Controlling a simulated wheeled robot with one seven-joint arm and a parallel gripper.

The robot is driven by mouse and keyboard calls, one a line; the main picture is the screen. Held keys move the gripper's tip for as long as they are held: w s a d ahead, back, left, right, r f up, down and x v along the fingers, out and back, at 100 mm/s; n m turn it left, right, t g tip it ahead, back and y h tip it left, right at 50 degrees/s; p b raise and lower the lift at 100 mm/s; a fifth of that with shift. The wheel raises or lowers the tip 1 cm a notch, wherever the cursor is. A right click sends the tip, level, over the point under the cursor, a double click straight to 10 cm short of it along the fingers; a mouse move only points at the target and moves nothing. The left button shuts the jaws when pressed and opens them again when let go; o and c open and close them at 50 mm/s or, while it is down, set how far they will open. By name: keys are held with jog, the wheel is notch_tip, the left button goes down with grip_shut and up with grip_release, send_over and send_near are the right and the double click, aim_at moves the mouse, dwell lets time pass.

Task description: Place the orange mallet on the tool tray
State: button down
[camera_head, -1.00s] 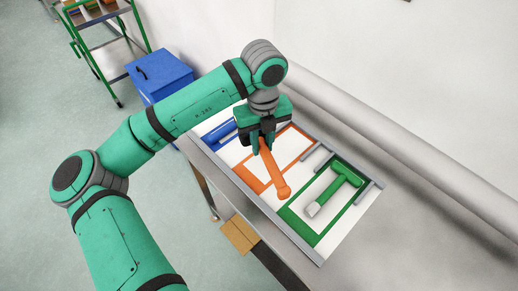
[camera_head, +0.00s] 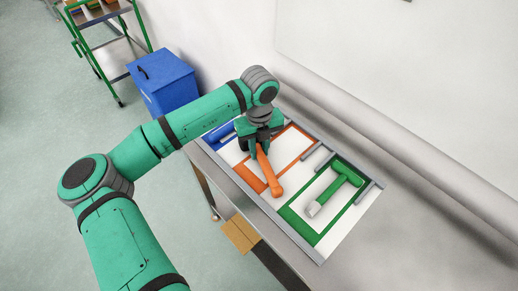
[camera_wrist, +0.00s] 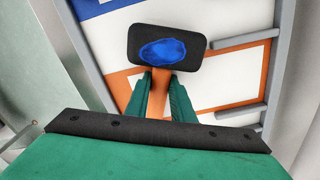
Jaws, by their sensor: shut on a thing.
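The orange mallet has an orange handle (camera_head: 268,174) and, in the wrist view, a black head (camera_wrist: 139,50) with a blue patch. My gripper (camera_head: 260,152) is shut on its handle; in the wrist view the green fingers (camera_wrist: 160,92) flank it just behind the head. In the head view my gripper hides the mallet's head. The tool tray (camera_head: 340,235) has white panels outlined in blue, orange and green. The mallet is over the orange-outlined section (camera_head: 290,145), with its head towards the blue side. I cannot tell whether it touches the tray.
A green hammer (camera_head: 336,191) lies in the green-outlined section at the right. A blue tool (camera_head: 218,132) lies in the blue section at the left, partly hidden by my arm. Grey bars edge and divide the tray. A wall stands behind the bench; a blue box (camera_head: 162,82) stands to the left.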

aim_at(260, 150)
jog(key=shift+f, duration=0.1)
jog(key=c, duration=1.5)
grip_release()
jog(key=shift+c, duration=0.2)
notch_tip(260, 150, up, 12)
jog(key=shift+d, duration=0.1)
